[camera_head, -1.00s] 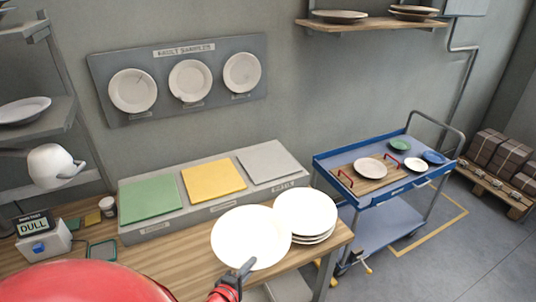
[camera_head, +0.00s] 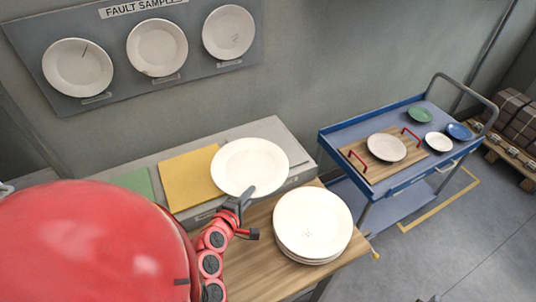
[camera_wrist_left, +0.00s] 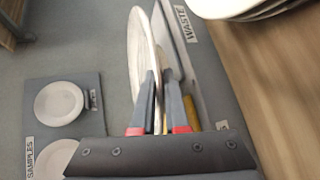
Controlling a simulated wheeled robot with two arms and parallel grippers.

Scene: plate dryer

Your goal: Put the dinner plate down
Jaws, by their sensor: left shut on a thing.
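The white dinner plate (camera_head: 250,163) is held by its near rim in my left gripper (camera_head: 243,198), in the air. In the head view it overlaps the yellow pad (camera_head: 187,176) and hides much of the grey pad (camera_head: 267,134). The left wrist view shows the plate edge-on (camera_wrist_left: 136,45) between the fingers of the left gripper (camera_wrist_left: 160,85). The green pad (camera_head: 134,182) is partly hidden by my red arm. A stack of white plates (camera_head: 312,222) stands on the wooden table at the right. My right gripper is not in view.
A blue trolley (camera_head: 340,137) with a wooden board, a plate and small dishes stands to the right. Fault sample plates (camera_head: 77,67) hang on a wall panel (camera_head: 111,40). Bare wooden tabletop (camera_head: 254,262) shows left of the stack.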

